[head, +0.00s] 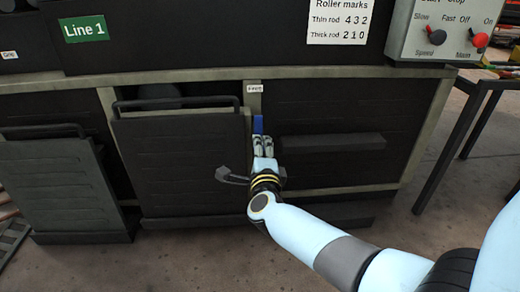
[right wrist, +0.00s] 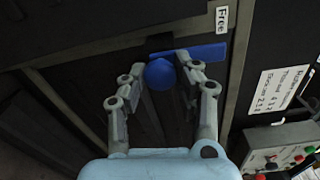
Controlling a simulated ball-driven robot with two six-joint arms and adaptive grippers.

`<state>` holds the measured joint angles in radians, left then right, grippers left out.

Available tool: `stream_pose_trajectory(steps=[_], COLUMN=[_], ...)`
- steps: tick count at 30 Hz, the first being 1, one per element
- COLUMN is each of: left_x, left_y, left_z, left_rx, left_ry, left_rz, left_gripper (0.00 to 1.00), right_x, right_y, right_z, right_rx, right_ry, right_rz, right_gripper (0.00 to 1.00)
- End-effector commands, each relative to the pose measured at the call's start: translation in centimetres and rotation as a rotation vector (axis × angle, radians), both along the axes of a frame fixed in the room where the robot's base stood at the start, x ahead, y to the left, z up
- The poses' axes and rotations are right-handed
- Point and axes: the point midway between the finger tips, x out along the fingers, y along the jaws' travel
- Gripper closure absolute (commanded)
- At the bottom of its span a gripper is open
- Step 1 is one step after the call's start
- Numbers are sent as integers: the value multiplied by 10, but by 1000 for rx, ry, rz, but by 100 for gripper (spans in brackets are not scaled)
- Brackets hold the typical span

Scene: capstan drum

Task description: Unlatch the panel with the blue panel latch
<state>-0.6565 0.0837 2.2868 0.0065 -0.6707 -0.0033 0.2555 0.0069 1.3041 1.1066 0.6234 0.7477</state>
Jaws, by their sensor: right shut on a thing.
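The blue panel latch (head: 257,124) sits on the frame post at the upper right edge of the dark middle panel (head: 180,165). My left gripper is not in view.
A small white label reading "Free" (right wrist: 221,18) is above the latch. Another dark panel (head: 60,180) leans out at the left. A dark horizontal bar (head: 330,142) is right of my gripper. A control box (head: 445,32) is at the upper right. Bare floor lies in front.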

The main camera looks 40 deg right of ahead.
Motion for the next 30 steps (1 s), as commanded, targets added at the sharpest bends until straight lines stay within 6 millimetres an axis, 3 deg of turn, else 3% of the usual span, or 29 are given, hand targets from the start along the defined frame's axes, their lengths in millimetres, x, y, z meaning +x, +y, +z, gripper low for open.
stream_pose_trajectory(steps=[4, 5, 10, 20, 23, 30], left_x=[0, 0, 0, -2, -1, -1], left_y=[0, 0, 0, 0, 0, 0], left_z=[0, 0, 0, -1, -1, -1], left_rx=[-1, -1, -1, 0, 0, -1], left_ry=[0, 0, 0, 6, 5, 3], left_rz=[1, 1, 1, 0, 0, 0], left_gripper=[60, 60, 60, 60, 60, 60], right_x=[-1, -1, -1, -4, -15, -61], right_y=[0, 0, 0, 2, 9, 37], right_z=[-2, -2, -1, -1, -1, -1], right_rx=[3, 3, 2, 1, 2, 5], right_ry=[3, 3, 3, 2, 3, 4], right_rz=[0, 0, 0, -1, 0, -2], right_gripper=[100, 68, 45, 45, 45, 45])
